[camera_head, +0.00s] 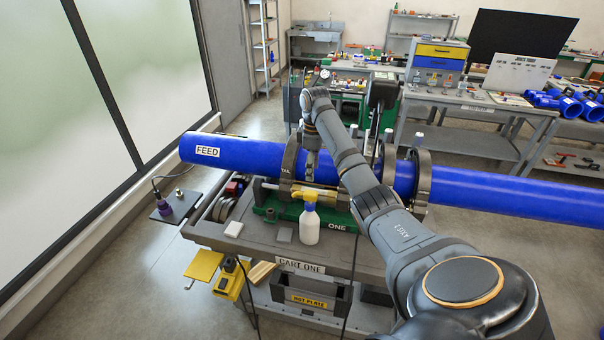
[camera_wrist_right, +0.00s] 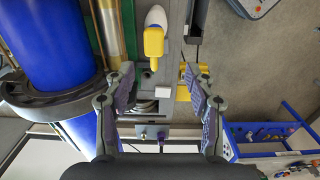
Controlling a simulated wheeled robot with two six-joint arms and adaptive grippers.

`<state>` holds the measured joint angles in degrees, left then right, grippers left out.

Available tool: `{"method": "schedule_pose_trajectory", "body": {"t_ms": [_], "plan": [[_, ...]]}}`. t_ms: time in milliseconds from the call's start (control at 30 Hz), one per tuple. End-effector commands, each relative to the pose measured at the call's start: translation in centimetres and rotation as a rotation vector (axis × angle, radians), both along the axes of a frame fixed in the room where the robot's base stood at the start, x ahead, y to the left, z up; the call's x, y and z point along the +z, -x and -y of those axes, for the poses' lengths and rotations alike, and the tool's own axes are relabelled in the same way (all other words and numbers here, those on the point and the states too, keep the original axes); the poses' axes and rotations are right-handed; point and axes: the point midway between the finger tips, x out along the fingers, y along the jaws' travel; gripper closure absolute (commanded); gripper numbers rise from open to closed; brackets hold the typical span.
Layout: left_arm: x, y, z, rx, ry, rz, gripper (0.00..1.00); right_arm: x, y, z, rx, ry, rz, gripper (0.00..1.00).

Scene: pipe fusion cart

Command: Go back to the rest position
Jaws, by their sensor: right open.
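My right arm enters the head view from the lower right and reaches over the cart. My right gripper (camera_head: 311,172) points down beside the dark clamp ring marked TAIL (camera_head: 291,160), above the green fusion machine base (camera_head: 285,208). In the right wrist view the right gripper (camera_wrist_right: 160,84) has its fingers spread wide with nothing between them. My left gripper is in neither view.
The blue FEED pipe (camera_head: 235,153) runs across the cart (camera_head: 223,232), with another blue pipe (camera_head: 510,192) extending right. The spray bottle (camera_head: 309,226) stands in front of the machine. A yellow plate (camera_head: 204,265) sticks out at the cart's front left.

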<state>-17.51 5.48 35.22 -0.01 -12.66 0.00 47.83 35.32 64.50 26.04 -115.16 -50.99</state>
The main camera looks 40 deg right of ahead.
Motion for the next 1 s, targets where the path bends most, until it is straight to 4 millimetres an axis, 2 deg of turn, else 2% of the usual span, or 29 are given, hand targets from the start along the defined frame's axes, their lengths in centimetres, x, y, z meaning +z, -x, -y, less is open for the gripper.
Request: {"method": "schedule_pose_trajectory", "body": {"t_ms": [33, 100, 167, 567, 667, 767, 800, 867, 900, 1000], "plan": [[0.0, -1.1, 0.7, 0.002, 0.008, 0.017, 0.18, 0.1, 0.0, 0.1, -0.001, 0.0, 0.0, 0.45], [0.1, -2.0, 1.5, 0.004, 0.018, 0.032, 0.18, 0.1, 0.0, 0.1, -0.001, 0.0, 0.0, 0.45], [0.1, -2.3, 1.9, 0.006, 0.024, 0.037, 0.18, 0.1, 0.0, 0.1, -0.001, 0.0, 0.0, 0.45], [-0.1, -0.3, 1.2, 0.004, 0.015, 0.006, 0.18, -0.3, 0.0, -0.2, -0.001, 0.005, -0.002, 0.45], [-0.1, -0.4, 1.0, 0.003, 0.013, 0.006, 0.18, -2.9, 0.4, -1.8, -0.006, 0.042, -0.004, 0.45], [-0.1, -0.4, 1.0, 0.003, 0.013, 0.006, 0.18, -7.9, 1.8, -5.4, -0.023, 0.105, 0.013, 0.45], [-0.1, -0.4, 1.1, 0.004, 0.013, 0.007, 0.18, -10.1, 2.8, -7.3, -0.035, 0.124, 0.026, 0.45], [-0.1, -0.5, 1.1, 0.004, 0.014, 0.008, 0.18, -13.0, 4.8, -10.2, -0.06, 0.141, 0.059, 0.45], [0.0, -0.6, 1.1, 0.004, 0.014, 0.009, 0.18, -14.6, 6.4, -12.1, -0.082, 0.144, 0.082, 0.45], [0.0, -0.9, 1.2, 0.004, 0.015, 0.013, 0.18, -17.1, 10.4, -16.2, -0.146, 0.131, 0.142, 0.45]]}}
